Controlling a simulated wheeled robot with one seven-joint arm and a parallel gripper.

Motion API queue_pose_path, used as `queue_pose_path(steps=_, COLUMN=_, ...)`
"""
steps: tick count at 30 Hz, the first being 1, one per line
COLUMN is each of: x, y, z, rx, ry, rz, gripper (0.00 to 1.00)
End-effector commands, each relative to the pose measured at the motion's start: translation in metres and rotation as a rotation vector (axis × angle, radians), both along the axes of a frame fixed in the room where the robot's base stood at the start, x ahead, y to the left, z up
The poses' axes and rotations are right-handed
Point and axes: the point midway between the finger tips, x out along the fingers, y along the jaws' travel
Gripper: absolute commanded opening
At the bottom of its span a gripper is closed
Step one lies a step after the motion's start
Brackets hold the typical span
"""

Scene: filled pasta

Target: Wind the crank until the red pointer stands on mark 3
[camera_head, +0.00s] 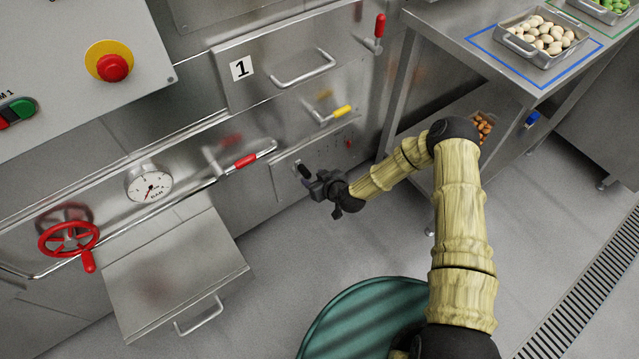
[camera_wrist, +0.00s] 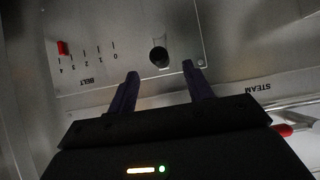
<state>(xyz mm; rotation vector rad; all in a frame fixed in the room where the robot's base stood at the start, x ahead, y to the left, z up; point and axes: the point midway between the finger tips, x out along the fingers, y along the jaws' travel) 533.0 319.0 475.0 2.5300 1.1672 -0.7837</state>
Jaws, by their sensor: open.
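The crank's black knob (camera_wrist: 158,57) shows in the wrist view on a pale panel (camera_wrist: 185,25) marked BELT. In the head view the black handle (camera_head: 304,171) sticks out from the low panel. The red pointer (camera_wrist: 62,47) is on the scale, which reads upside down from 0 to 4; it stands at or close to mark 4. It also shows small in the head view (camera_head: 348,143). My gripper (camera_wrist: 160,70) is open, its fingertips on either side of the knob's line, seemingly just short of it. In the head view my gripper (camera_head: 312,185) is beside the handle.
A yellow-handled lever (camera_head: 342,111) and a red-handled lever (camera_head: 246,161) stick out near the panel. At left are a red handwheel (camera_head: 68,239), a gauge (camera_head: 149,184) and an open flap (camera_head: 170,270). A steel table (camera_head: 465,40) stands at right.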

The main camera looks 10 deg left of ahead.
Motion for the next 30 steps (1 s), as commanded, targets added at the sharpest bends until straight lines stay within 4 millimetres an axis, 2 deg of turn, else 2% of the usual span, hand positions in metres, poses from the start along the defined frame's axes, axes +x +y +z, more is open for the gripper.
queue_pose_path(steps=1, x=0.003, y=0.003, z=-0.007, rx=0.0, ry=-0.002, rz=0.0, gripper=0.51)
queue_pose_path(steps=18, x=0.033, y=0.037, z=-0.037, rx=-0.001, ry=-0.003, rz=-0.001, gripper=0.51)
queue_pose_path(steps=30, x=0.038, y=0.044, z=-0.04, rx=-0.001, ry=-0.001, rz=0.0, gripper=0.51)
